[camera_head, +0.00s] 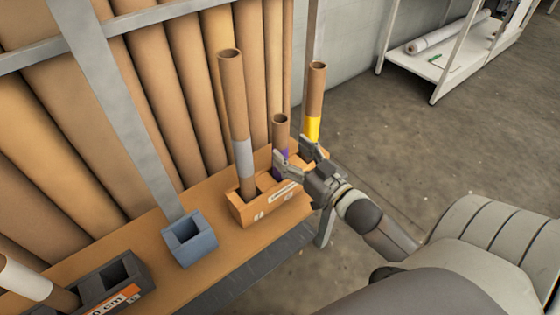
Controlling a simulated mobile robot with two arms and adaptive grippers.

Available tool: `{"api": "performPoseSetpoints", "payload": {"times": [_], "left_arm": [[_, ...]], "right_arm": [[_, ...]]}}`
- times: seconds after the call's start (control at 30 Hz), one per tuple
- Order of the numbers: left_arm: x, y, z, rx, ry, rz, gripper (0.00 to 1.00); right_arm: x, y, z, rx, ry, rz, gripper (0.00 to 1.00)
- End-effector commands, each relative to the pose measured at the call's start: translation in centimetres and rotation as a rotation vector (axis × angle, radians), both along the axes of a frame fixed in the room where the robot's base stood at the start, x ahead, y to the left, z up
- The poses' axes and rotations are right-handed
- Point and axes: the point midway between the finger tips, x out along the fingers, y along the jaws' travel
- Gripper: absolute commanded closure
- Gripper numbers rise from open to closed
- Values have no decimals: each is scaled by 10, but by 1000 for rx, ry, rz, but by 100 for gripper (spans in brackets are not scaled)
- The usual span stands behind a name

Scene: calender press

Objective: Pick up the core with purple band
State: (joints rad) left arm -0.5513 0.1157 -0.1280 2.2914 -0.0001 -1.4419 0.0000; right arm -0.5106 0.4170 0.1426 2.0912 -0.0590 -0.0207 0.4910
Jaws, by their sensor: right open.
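The core with the purple band (280,132) is a short brown cardboard tube. It stands upright in the orange holder (262,211), between two taller cores, and its purple band shows low down behind my gripper. My right gripper (292,151) is open, with its fingers close to the core at about band height. I cannot tell whether the fingers touch it or stand on both sides of it. The lower end of the core is hidden by the gripper and the holder. My left gripper is not in view.
A tall core with a grey band (233,110) stands left of it, and a core with a yellow band (315,95) right. A blue square holder (190,240) and a dark holder (128,268) share the shelf. Large brown rolls (150,85) lean behind.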

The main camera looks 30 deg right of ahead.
Motion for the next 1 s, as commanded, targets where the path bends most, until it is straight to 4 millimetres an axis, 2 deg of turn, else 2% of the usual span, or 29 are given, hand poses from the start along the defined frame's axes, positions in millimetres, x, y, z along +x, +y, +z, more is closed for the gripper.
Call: {"api": "performPoseSetpoints", "payload": {"times": [0.23, 0.47, 0.6, 0.97, 1.0], "left_arm": [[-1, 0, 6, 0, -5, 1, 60], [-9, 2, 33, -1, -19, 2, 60], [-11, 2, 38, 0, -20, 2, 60], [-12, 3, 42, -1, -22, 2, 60], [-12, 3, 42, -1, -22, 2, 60]], "right_arm": [[13, 0, -2, 0, 1, 0, 38], [40, -3, -5, -1, -1, 0, 38], [54, -1, -4, 1, 1, 0, 38], [59, -1, -4, 1, 2, 0, 38], [59, -1, -4, 1, 2, 0, 43]]}}
